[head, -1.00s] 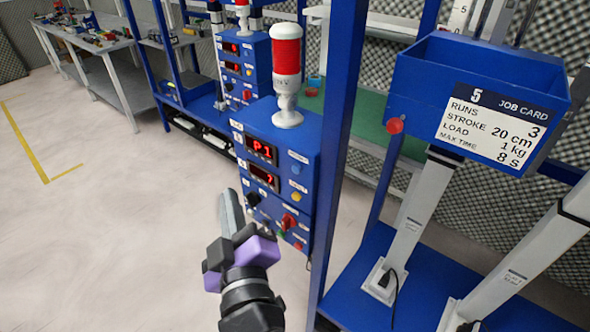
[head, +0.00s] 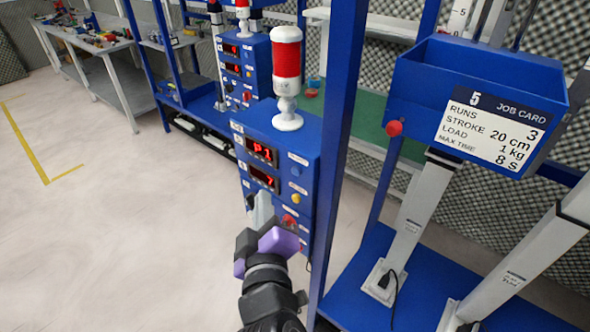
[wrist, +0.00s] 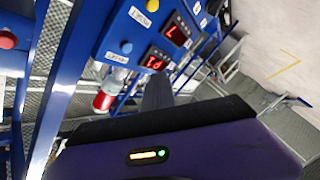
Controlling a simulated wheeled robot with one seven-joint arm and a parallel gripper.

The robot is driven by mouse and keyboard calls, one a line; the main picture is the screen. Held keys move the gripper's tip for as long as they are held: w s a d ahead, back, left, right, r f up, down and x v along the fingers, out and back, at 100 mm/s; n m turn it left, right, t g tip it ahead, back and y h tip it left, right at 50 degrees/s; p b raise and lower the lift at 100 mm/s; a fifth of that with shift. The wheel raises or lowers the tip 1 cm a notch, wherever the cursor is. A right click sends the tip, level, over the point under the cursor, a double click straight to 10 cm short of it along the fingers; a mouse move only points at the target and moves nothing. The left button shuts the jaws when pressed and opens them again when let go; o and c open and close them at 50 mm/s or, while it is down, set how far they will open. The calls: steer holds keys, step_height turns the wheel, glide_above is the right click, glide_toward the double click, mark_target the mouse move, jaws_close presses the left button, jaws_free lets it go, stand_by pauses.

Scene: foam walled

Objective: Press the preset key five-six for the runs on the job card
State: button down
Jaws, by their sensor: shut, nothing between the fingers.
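The blue control box (head: 268,140) stands left of the blue post in the head view. Its upper red display (head: 262,153) reads P1 and its lower display (head: 264,179) seems to read 7. A yellow button (head: 295,198) and a red knob (head: 290,222) show on its face; the labels are too small to read. The job card (head: 490,128) is marked 5: runs 3, stroke 20 cm, load 1 kg, max time 8 s. My gripper (head: 262,203) is shut and empty, in front of the box's lower face, hiding part of it. In the wrist view the fingers (wrist: 158,92) point toward the displays.
A red-and-white lamp (head: 286,75) stands on the box. The blue post (head: 342,150) rises close on the right. A blue bin (head: 478,75) carries the card, with a red button (head: 394,128) at its left. A similar box (head: 243,65) is behind. Open floor lies left.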

mark_target(296, 171)
steer(key=w+d+p, duration=0.1)
steer(key=w+d, duration=0.3)
steer(key=w, duration=0.1)
stand_by(2.2)
steer(key=shift+w+d+p, duration=0.2)
steer(key=shift+w+p, duration=0.1)
steer(key=shift+p, duration=0.1)
steer(key=shift+w+d, duration=0.3)
steer(key=shift+w, duration=0.05)
stand_by(1.0)
steer(key=shift+s+a, duration=0.55)
steer(key=shift+s, duration=0.15)
